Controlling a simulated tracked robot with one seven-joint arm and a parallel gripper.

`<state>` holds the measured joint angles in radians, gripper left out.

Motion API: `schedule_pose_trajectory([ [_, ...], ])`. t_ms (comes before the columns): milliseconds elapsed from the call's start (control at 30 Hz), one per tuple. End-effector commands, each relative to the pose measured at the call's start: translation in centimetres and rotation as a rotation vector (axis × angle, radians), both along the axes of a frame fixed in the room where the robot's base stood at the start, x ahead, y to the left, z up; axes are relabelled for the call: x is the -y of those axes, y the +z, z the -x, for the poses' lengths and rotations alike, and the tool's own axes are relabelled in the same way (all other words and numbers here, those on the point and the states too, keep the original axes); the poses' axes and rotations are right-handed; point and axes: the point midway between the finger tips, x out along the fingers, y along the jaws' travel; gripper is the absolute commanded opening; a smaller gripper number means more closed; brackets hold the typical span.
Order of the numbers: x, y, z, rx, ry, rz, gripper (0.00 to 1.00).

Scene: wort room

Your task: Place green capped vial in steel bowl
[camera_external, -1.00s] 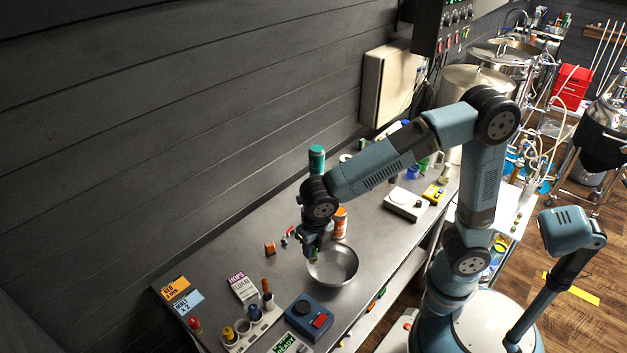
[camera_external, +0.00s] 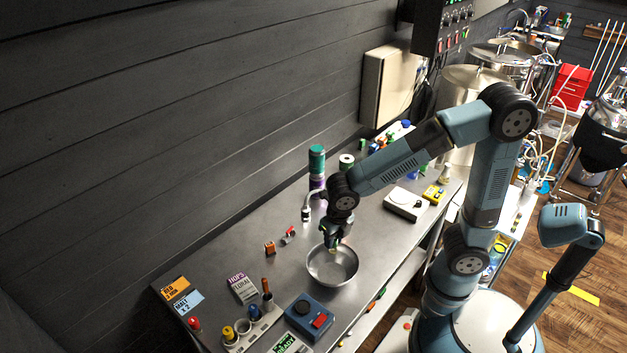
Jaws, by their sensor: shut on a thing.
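The steel bowl (camera_external: 335,273) stands on the metal bench, near its front edge. My gripper (camera_external: 333,246) points down above the bowl, over its back part as seen here. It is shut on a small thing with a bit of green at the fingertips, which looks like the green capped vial. The vial is mostly hidden by the fingers and is too small to make out clearly. I cannot tell how far its lower end is above the bowl floor.
A blue box with a red button (camera_external: 309,317) and a white rack with vials (camera_external: 256,318) stand at the front left. A small orange-brown block (camera_external: 270,248) lies left of the bowl. A tall green-topped container (camera_external: 317,162) stands behind my arm. A white scale (camera_external: 406,204) is to the right.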

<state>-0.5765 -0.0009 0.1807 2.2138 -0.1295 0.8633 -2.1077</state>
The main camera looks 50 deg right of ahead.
Motion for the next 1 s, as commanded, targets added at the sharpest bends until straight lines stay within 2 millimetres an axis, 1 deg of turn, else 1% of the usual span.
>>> schedule_pose_trajectory([
  [33,0.0,-0.6,0.0,-0.002,0.000,0.002,0.00],
  [300,0.1,-3.2,0.0,-0.002,0.000,0.002,0.00],
  [600,0.0,-5.7,0.1,-0.001,0.000,0.001,0.00],
  [800,0.0,-6.7,0.0,-0.001,0.000,0.000,0.00],
  [1000,0.0,-6.9,0.0,0.000,-0.001,-0.001,0.00],
])
